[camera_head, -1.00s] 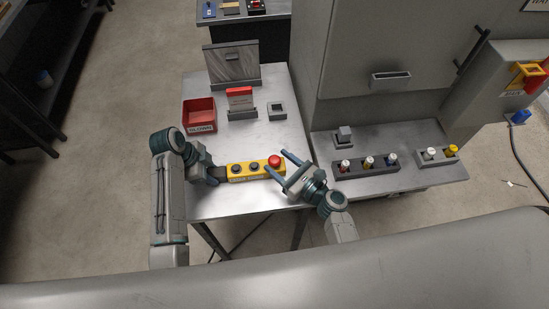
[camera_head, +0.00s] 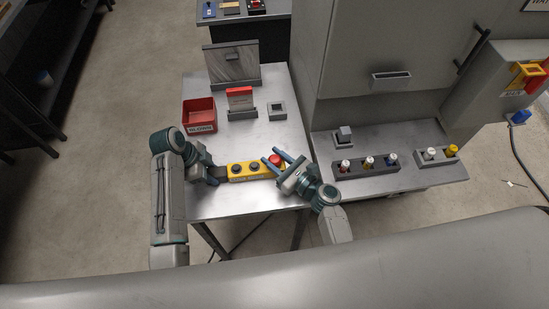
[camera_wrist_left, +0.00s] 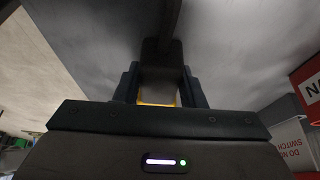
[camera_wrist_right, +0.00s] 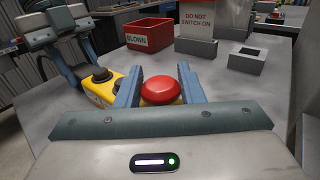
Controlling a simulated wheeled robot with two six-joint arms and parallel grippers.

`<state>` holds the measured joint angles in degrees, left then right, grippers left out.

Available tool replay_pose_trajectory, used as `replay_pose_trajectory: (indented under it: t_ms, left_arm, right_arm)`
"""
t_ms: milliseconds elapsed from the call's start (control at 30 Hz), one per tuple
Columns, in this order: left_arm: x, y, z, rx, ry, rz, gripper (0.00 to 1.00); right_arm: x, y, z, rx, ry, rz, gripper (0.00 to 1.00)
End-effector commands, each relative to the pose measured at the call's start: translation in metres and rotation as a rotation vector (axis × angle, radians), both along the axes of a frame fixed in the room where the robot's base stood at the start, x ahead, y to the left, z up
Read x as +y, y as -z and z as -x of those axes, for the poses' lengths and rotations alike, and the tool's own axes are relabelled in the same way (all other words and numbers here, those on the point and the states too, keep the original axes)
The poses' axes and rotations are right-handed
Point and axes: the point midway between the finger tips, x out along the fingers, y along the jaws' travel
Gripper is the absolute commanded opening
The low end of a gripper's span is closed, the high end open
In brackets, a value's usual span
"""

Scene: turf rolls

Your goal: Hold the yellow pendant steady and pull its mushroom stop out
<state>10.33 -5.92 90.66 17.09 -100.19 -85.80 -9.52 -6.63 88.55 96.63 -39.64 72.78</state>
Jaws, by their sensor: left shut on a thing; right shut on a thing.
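The yellow pendant (camera_head: 245,173) lies on the metal table, with two dark buttons and a red mushroom stop (camera_head: 274,160) at its right end. My left gripper (camera_head: 215,176) is shut on the pendant's dark left end; its fingers flank that part in the left wrist view (camera_wrist_left: 160,85). My right gripper (camera_head: 276,158) has its fingers on either side of the red mushroom stop and is shut on it. In the right wrist view the red cap (camera_wrist_right: 160,90) sits between the two fingertips, above the yellow body.
A red bin (camera_head: 199,116) marked BLOWN, a red-and-white sign (camera_head: 240,98) in a holder and a grey square block (camera_head: 277,111) stand behind the pendant. A rack of knobs (camera_head: 366,166) is to the right. The table's front left is clear.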

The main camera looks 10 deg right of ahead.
Motion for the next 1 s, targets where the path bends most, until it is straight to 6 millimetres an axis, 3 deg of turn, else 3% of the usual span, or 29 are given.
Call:
replay_pose_trajectory:
  t_ms: [133,367,400,500,833,1000]
  left_arm:
    - [0.001,0.001,0.0,0.0,-0.001,-0.004,0.0]
    - [0.002,0.002,0.0,0.001,-0.002,-0.006,0.0]
    - [0.002,0.002,0.0,0.001,-0.002,-0.006,0.0]
    - [0.002,0.002,0.0,0.002,-0.001,-0.006,0.0]
    - [0.001,0.002,0.001,0.002,0.0,-0.004,0.0]
    - [0.001,0.002,0.001,0.004,-0.001,-0.004,0.0]
  right_arm:
    - [0.0,-0.015,0.0,-0.004,0.0,-0.002,0.0]
    - [0.0,-0.016,-0.001,-0.004,0.0,-0.003,0.0]
    - [0.0,-0.017,-0.001,-0.004,0.0,-0.003,0.4]
    - [0.0,-0.016,0.0,-0.004,0.0,-0.003,0.57]
    - [-0.002,-0.015,0.003,-0.002,0.0,-0.001,0.57]
    - [-0.017,-0.014,0.022,-0.001,-0.001,0.001,0.57]
